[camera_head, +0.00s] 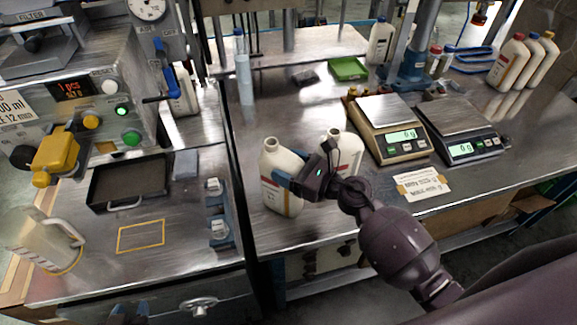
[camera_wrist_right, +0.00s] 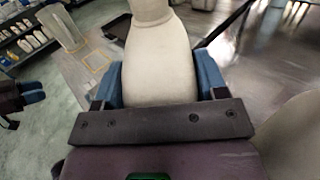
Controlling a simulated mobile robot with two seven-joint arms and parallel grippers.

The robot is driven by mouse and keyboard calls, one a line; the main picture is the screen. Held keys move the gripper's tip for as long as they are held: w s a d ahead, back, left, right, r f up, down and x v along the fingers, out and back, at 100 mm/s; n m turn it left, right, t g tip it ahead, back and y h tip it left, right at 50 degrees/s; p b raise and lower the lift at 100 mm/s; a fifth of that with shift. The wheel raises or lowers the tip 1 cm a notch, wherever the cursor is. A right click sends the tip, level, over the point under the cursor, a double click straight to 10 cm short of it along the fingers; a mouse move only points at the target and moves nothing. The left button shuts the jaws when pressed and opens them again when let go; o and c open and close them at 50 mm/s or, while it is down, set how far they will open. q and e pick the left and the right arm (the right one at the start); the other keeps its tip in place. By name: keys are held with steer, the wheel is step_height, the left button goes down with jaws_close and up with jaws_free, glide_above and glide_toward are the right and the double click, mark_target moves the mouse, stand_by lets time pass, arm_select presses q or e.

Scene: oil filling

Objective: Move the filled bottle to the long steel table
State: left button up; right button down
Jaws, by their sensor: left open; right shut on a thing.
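A white bottle (camera_head: 282,168) with a label is upright over the front left part of the long steel table (camera_head: 320,215). My right gripper (camera_head: 284,181) is shut on its body from the right, and the bottle also shows between the blue fingers in the right wrist view (camera_wrist_right: 158,55). I cannot tell whether its base touches the table. A second white bottle (camera_head: 346,150) stands just behind and right of it, partly hidden by my gripper. My left gripper (camera_head: 130,311) is open and empty at the bottom left edge of the head view.
Two scales (camera_head: 391,134) (camera_head: 457,136) and a paper label (camera_head: 423,184) are to the right. A green tray (camera_head: 348,69) and several bottles stand farther back. The filling bench at left holds a dark tray (camera_head: 130,187), a yellow-outlined square (camera_head: 141,237) and a jug (camera_head: 38,243).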

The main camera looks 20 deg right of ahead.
steer(key=shift+c, duration=0.9)
jaws_free()
steer(key=shift+f, duration=0.1)
